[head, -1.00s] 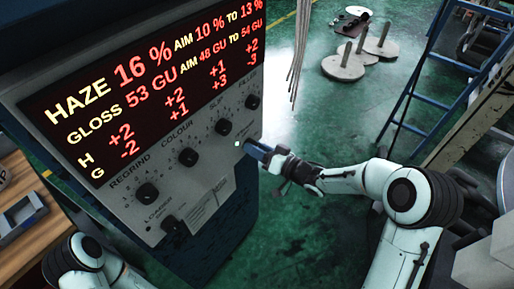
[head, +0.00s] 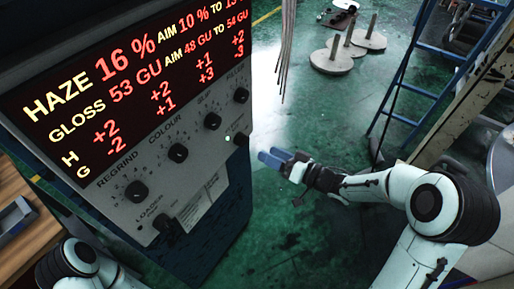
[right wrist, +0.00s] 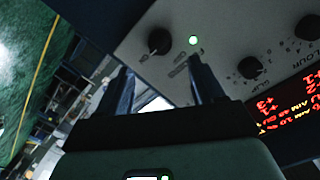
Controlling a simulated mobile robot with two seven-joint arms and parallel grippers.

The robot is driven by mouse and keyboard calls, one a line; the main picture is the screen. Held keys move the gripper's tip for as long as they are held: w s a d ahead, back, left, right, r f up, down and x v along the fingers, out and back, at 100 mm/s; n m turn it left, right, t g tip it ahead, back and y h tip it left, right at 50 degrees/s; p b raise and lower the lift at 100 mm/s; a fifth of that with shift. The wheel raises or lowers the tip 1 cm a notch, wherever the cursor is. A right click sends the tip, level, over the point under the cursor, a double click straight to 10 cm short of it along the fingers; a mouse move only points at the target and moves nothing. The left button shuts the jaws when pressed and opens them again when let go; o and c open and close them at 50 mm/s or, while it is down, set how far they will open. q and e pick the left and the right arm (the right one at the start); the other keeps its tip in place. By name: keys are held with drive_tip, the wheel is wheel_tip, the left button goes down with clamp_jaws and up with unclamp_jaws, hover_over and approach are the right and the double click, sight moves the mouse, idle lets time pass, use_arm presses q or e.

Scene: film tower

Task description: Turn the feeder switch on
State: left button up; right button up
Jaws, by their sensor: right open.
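A control cabinet has a red-lettered display (head: 130,75) and a grey knob panel. At the panel's right end, below the top-row knobs, is a dark switch knob (head: 241,140) with a small glowing light (head: 228,138) beside it; I take it for the feeder switch, as its label is unreadable. In the right wrist view the knob (right wrist: 159,41) is beyond the fingertips and the light (right wrist: 194,40) glows pale green. My right gripper (head: 273,157) is open and empty, just right of the knob and apart from it. My left gripper is out of view.
Knobs labelled REGRIND (head: 136,191) and COLOUR (head: 178,153), and a LOADER switch (head: 165,225), share the panel. Hanging strands (head: 285,50), a blue ladder (head: 405,80) and round weights (head: 332,62) stand beyond. The green floor right of the cabinet is mostly free.

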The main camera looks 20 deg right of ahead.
drive_tip(key=shift+v, duration=2.2)
drive_tip(key=shift+f, duration=0.1)
